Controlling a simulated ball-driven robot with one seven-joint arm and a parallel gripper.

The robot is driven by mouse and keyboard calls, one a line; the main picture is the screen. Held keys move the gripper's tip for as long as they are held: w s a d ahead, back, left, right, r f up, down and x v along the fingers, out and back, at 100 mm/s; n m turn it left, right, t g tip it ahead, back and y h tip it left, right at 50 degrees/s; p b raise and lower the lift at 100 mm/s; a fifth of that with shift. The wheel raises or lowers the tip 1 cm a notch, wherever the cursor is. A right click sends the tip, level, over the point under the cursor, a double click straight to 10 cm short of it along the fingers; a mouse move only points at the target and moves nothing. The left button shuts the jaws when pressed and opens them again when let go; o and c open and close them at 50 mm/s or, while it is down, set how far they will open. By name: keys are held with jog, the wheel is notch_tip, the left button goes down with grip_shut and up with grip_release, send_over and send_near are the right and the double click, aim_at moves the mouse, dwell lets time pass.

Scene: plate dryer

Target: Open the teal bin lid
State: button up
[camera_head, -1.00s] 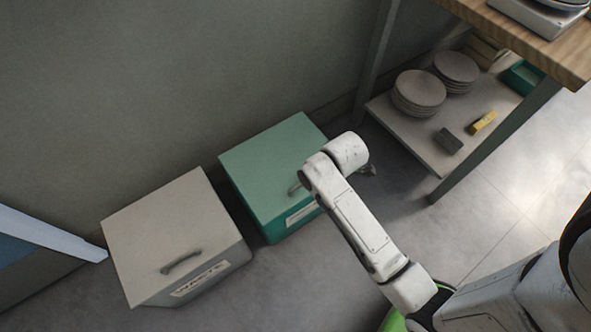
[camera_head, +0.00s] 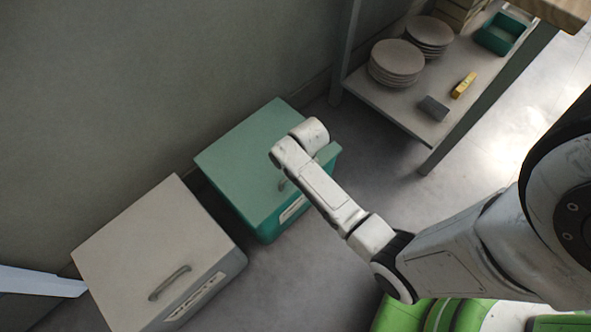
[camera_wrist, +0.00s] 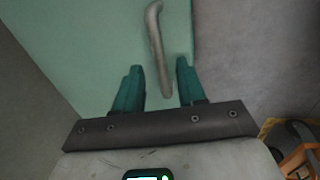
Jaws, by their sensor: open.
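The teal bin (camera_head: 238,160) stands on the floor against the wall with its lid shut. Its grey bar handle (camera_head: 282,184) is on the lid near the front edge, partly covered by my arm. In the wrist view, the lid (camera_wrist: 95,40) fills the upper left and the handle (camera_wrist: 158,45) runs roughly up and down. My gripper (camera_wrist: 157,76) is open over the front of the lid. The handle's lower end shows between its two teal fingers; I cannot tell the depth between them. In the head view my arm hides the gripper.
A grey-white bin (camera_head: 140,240) with its own handle and label stands left of the teal bin. To the right, a low shelf (camera_head: 385,105) holds stacked plates (camera_head: 397,62), a yellow block (camera_head: 463,85), a dark block (camera_head: 433,108) and a teal tray (camera_head: 500,35).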

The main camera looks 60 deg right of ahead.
jog(key=shift+w+f, duration=0.15)
jog(key=shift+f, duration=0.65)
grip_shut()
